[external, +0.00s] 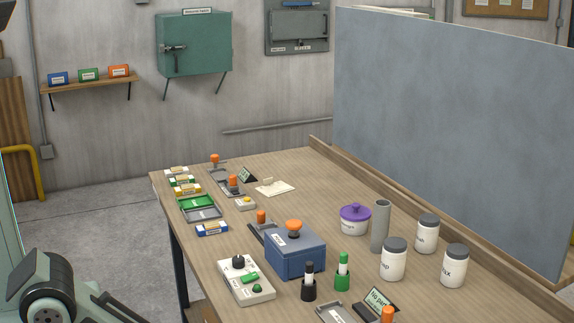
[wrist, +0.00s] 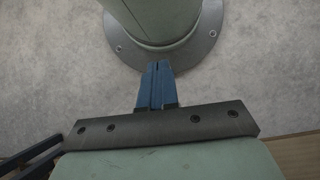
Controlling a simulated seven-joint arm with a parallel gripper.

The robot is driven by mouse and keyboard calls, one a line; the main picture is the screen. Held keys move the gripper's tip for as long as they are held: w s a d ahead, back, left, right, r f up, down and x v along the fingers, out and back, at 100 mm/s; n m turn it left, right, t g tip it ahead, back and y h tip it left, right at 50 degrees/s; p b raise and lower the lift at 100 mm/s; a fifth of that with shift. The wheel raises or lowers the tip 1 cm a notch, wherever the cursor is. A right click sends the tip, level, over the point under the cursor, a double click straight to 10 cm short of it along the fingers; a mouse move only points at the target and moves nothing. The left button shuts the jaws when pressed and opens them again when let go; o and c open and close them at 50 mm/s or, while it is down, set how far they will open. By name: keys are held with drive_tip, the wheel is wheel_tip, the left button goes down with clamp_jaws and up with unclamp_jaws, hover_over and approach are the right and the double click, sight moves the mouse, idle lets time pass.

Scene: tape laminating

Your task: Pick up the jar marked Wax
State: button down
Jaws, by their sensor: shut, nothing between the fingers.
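The jar marked Wax (external: 454,267) stands upright on the right side of the table in the external view. It is white with a dark grey lid, and its label shows only "ax", the rest being turned out of sight. My gripper (wrist: 155,66) shows in the wrist view with its blue fingers together, shut and empty. It is away from the jar, which does not appear in the wrist view. In the external view only part of my arm shows at the lower left, and I cannot see the fingers there.
Two similar white jars (external: 393,264) (external: 426,238) stand left of and behind the Wax jar. A grey cylinder (external: 380,226) and purple-lidded pot (external: 354,221) are farther left. A blue box (external: 295,254) sits mid-table. A tall grey panel (external: 455,130) rises behind the jars.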

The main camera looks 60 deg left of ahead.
drive_tip(key=c, duration=1.8)
unclamp_jaws()
drive_tip(key=o, duration=1.7)
drive_tip(key=shift+c, duration=0.2)
